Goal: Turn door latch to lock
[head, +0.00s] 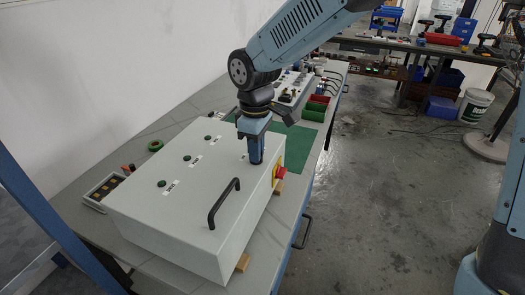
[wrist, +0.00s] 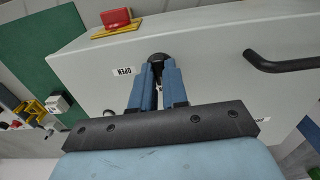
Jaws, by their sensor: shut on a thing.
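The light grey box (head: 150,215) on the bench has a door face on top. The black door latch (wrist: 158,57) shows as a round knob in the wrist view, with a label reading OPEN (wrist: 123,71) just left of it. My gripper (head: 256,160) points down onto the door near its far right corner. In the wrist view my gripper (wrist: 158,70) has its two blue fingers closed around the latch. In the head view the fingers hide the latch. The latch's exact angle cannot be told.
A black bar handle (head: 225,203) stands up from the door near the gripper. A red and yellow emergency stop (head: 280,172) sticks out of the box's right side. Several green buttons (head: 187,158) line the door's left. A green mat (head: 296,138) lies behind the box.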

